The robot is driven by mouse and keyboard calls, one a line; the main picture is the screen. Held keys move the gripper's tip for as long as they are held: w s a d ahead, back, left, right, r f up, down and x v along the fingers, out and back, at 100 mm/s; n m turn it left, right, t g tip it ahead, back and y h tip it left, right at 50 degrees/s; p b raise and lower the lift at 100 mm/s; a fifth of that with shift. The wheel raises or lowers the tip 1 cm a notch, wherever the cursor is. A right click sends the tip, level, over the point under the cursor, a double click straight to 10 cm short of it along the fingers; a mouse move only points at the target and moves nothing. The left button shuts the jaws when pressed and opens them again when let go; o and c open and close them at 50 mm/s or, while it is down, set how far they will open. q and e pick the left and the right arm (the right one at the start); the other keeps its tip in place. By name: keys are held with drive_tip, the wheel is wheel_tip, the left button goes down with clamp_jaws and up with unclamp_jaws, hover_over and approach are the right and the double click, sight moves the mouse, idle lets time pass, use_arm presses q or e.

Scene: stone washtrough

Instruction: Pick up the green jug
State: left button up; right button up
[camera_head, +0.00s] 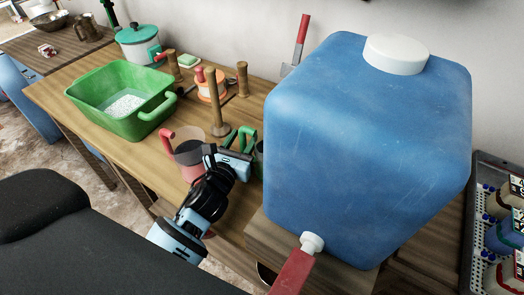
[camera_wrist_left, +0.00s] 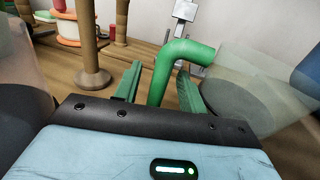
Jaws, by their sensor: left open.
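The green jug has a green bent handle (camera_wrist_left: 177,60) and a see-through grey body (camera_wrist_left: 255,85) to its right in the left wrist view. In the head view the jug is mostly hidden between my gripper and a big blue tank. My left gripper (camera_head: 240,140) is open at the jug; its green fingers (camera_wrist_left: 158,85) show in the left wrist view on either side of the handle. The handle stands between them, and I cannot tell whether either finger touches it. My right gripper is not in view.
The blue tank (camera_head: 360,140) stands close right of my gripper, with a red tap lever (camera_head: 293,272). A red-handled jug (camera_head: 188,155) is close left. A wooden stand (camera_head: 215,105) is behind. A green basin (camera_head: 115,108) is farther left, with bare wooden top (camera_head: 150,160) in front.

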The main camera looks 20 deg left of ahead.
use_arm(q)
drive_tip(key=shift+w, duration=0.4)
clamp_jaws()
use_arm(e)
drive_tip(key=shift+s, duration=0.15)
